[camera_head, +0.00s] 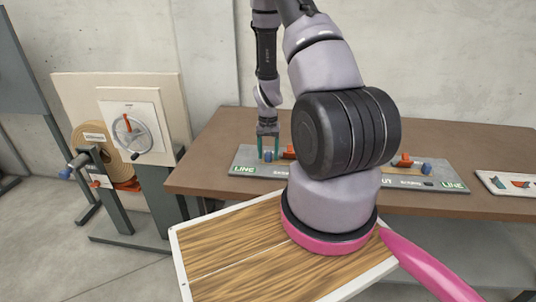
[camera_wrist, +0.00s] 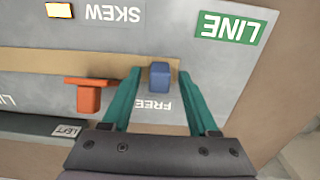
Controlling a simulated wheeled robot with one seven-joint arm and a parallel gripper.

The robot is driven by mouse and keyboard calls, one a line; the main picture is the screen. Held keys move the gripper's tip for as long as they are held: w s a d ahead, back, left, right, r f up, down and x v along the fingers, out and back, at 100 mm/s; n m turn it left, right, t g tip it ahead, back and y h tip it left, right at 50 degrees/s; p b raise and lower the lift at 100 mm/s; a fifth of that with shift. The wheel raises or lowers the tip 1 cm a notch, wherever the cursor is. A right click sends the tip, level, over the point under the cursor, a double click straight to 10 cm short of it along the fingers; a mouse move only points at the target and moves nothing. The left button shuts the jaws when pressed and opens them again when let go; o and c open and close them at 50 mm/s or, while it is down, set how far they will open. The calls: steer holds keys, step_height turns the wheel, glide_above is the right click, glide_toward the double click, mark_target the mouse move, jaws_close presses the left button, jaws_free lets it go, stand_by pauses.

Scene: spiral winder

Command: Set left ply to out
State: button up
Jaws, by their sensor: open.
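My gripper also shows in the head view (camera_head: 268,153), low at the panel's left end. No part is plainly marked ply.
My arm hides the panel's middle in the head view. Another orange handle (camera_head: 405,160) and blue block (camera_head: 427,168) are at its right end. A white board (camera_head: 512,185) lies far right. A handwheel (camera_head: 132,132) and roll stand (camera_head: 92,148) are at left. A lit lamp (camera_wrist: 59,10) is beside SKEW.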

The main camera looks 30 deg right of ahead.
steer(key=shift+f, duration=0.2)
steer(key=shift+c, duration=0.3)
jaws_close()
stand_by(1.1)
